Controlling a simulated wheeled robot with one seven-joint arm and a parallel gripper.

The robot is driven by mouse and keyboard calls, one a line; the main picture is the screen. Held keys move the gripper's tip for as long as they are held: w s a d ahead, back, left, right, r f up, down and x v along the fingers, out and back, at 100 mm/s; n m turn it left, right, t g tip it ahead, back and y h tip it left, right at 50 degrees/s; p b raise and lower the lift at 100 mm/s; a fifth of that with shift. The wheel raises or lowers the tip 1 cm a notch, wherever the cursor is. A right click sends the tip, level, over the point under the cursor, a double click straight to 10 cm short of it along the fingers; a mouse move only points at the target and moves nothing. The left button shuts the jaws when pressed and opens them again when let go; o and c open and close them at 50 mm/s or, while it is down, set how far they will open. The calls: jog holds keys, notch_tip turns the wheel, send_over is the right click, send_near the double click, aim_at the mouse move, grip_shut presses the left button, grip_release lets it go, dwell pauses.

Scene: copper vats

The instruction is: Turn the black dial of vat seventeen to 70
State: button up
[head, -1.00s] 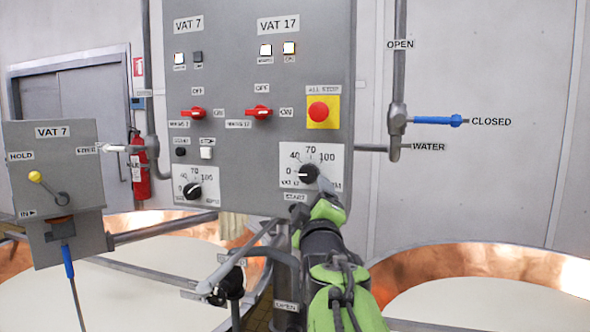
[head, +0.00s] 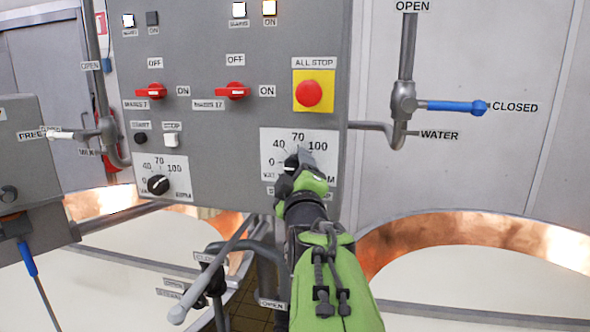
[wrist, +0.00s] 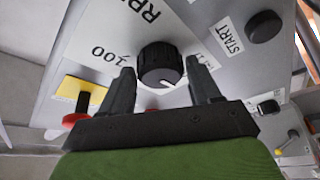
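The black dial of vat seventeen (head: 291,161) sits on a white scale plate (head: 270,140) at the panel's lower right, with 0, 40, 70 and 100 around it. My gripper (head: 303,163) is at the dial in the head view and covers its right part. In the wrist view, the dial (wrist: 160,64) lies between the two fingertips of my gripper (wrist: 160,75). The fingers are apart, one on each side, with small gaps visible. The dial's white mark shows at its lower right there; in the head view it seems to point left, towards 0.
A similar dial (head: 158,185) is on the panel's left. The red all-stop button (head: 309,93) is above my gripper, and two red switches (head: 233,91) are further left. A blue-handled water valve (head: 455,106) is at the right. Pipe handles (head: 210,275) stand below the panel.

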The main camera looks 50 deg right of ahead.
jog(key=shift+w+d, duration=0.1)
jog(key=c, duration=0.7)
